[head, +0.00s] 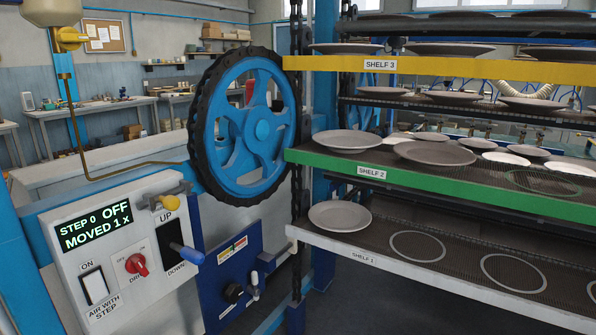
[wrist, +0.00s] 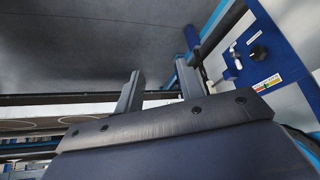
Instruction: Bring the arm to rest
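My gripper (wrist: 160,85) shows in the wrist view as two grey fingers standing apart, with nothing between them. It is open and empty. Its fingers point toward a plain grey floor (wrist: 110,45). A blue panel (wrist: 265,60) with a black knob and a coloured label is to the right of the fingers, apart from them. No part of my arm or gripper shows in the head view.
In the head view, the dryer rack has a white Shelf 1 (head: 370,259), green Shelf 2 (head: 420,185) and yellow Shelf 3 (head: 430,67), bearing several plates. A blue wheel (head: 262,130) and a control box (head: 110,265) reading "STEP 0 OFF, MOVED 1x" stand left.

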